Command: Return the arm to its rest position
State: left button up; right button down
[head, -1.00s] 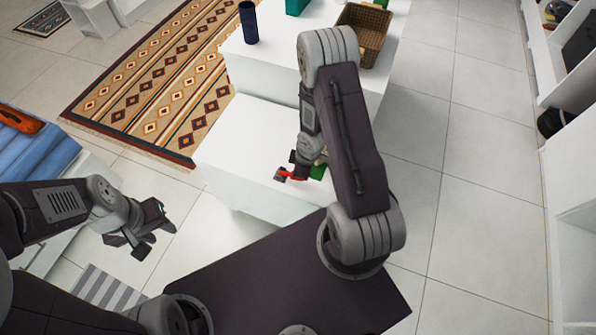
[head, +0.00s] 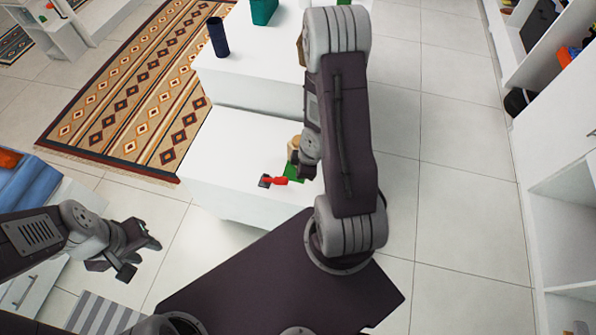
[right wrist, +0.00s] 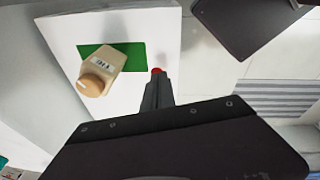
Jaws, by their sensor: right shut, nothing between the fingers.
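My right arm (head: 345,125) rises in the middle of the head view, bent at its elbow. Its gripper is mostly hidden there. In the right wrist view my right gripper (right wrist: 157,84) is shut and empty, pointing toward the white bench. A beige bottle (right wrist: 107,68) stands on a green mat (right wrist: 132,55) there, apart from the fingers. The bottle (head: 294,148) and mat (head: 291,174) show partly behind the arm in the head view. My left gripper (head: 136,254) hangs over the floor at the left, open and empty.
A red and black item (head: 279,181) lies on the white bench (head: 225,165) beside the mat; its red end shows past my right fingertips in the wrist view. A blue cylinder (head: 217,37) stands on the higher level. Shelves line the right. Tiled floor (head: 450,150) is clear.

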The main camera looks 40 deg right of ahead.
jog(key=w+a+r+t+h+p, duration=0.1)
jog(key=w+a+r+p, duration=0.2)
jog(key=r, duration=0.6)
jog(key=w+a+r+t+p, duration=0.15)
jog(key=w+a+r, duration=0.25)
jog(key=r, duration=0.4)
jog(key=s+a+r+m+g, duration=0.1)
jog(key=s+a+m+g, duration=0.1)
jog(key=s+m, duration=0.7)
jog(key=shift+s+a+r+m+g, duration=0.15)
jog(key=shift+s+r+m+g, duration=0.15)
jog(key=shift+m+g, duration=0.5)
jog(key=shift+s, duration=0.1)
